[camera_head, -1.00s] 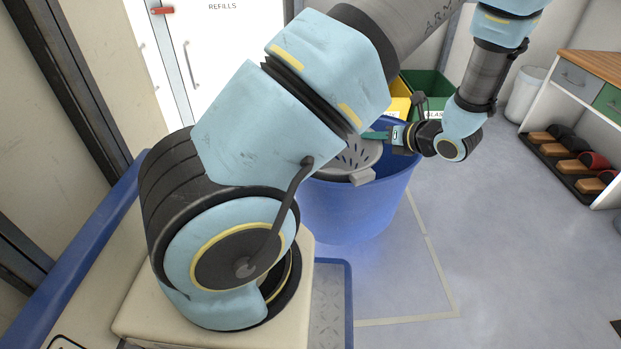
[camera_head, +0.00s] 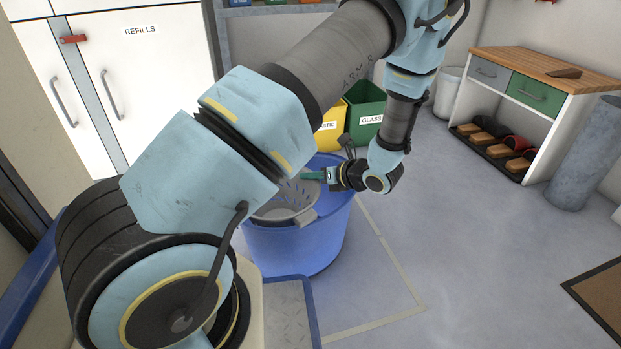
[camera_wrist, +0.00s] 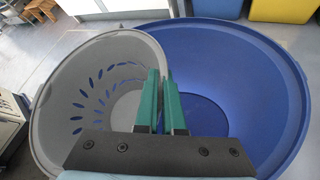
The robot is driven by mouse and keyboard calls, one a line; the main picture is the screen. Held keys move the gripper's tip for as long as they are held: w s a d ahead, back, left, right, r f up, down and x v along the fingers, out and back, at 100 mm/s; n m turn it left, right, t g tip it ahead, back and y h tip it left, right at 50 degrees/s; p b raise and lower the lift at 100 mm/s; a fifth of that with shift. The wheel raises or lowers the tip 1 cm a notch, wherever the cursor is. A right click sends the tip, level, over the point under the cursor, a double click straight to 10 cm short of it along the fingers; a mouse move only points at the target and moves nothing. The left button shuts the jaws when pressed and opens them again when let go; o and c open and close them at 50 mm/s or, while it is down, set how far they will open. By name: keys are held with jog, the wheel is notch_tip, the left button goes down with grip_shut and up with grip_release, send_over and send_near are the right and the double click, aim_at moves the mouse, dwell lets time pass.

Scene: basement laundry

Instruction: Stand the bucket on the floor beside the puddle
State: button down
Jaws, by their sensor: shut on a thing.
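A grey slotted bucket (camera_head: 284,203) sits tilted partly inside a large blue tub (camera_head: 300,245), its lug over the tub's near rim. In the wrist view the grey bucket (camera_wrist: 82,92) fills the left side and the blue tub (camera_wrist: 240,85) the right. My gripper (camera_head: 316,175) reaches in from the right, over the tub. Its green fingers, seen in the wrist view (camera_wrist: 164,95), are shut on the bucket's rim. My arm hides part of the bucket and tub in the head view. No puddle shows in either view.
Yellow (camera_head: 328,125) and green (camera_head: 366,108) bins stand behind the tub. A white cabinet (camera_head: 130,75) stands at the left. A wooden-topped bench (camera_head: 540,72) with shoes below and a grey cylinder (camera_head: 590,155) are at the right. The floor (camera_head: 450,250) right of the tub is open, up to a mat (camera_head: 605,300).

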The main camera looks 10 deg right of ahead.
jog(key=shift+r, duration=0.15)
jog(key=c, duration=1.5)
grip_release()
jog(key=shift+f, duration=0.2)
jog(key=o, duration=0.5)
jog(key=shift+r, duration=0.1)
